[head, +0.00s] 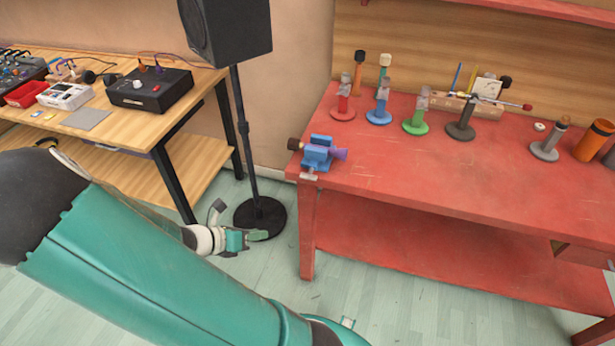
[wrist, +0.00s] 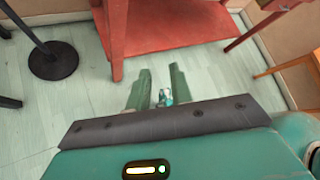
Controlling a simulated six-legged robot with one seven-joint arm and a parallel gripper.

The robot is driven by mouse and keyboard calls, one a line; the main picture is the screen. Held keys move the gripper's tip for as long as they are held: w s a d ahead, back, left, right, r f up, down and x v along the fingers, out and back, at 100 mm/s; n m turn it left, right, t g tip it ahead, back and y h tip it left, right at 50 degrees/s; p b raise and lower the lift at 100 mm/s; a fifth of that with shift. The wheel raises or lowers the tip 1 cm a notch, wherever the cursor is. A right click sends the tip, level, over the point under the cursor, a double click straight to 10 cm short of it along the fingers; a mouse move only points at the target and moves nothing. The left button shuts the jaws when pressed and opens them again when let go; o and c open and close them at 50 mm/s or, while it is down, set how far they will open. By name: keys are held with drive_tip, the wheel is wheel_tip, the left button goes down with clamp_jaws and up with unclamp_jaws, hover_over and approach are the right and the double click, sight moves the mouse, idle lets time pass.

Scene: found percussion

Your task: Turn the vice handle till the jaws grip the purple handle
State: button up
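The blue vice (head: 318,152) is at the near left corner of the red workbench. A purple handle (head: 340,154) shows at its right side; I cannot tell whether the jaws touch it. A dark-ended brown part (head: 296,144) sticks out at the vice's left, and a small grey bar (head: 308,177) shows below it at the bench edge. In the wrist view my gripper (wrist: 160,82) has its two green fingers apart with nothing held, above the floor in front of the bench. The vice is out of the wrist view.
The red workbench (head: 420,185) carries several coloured stands, a wooden rack and an orange cylinder (head: 593,141). A speaker stand base (head: 260,218) is on the floor left of the bench leg (head: 307,235). A wooden table (head: 190,85) with electronics is at left.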

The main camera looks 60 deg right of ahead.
drive_tip(key=s+d+n+h, duration=0.1)
drive_tip(key=d+n+h, duration=0.3)
drive_tip(key=d+n, duration=0.25)
drive_tip(key=n+t+h, duration=0.1)
drive_tip(key=n+h, duration=0.2)
drive_tip(key=n, duration=0.4)
approach(309, 176)
drive_tip(key=x, duration=1)
drive_tip(key=shift+w+f, duration=0.1)
drive_tip(key=shift+f, duration=0.1)
clamp_jaws()
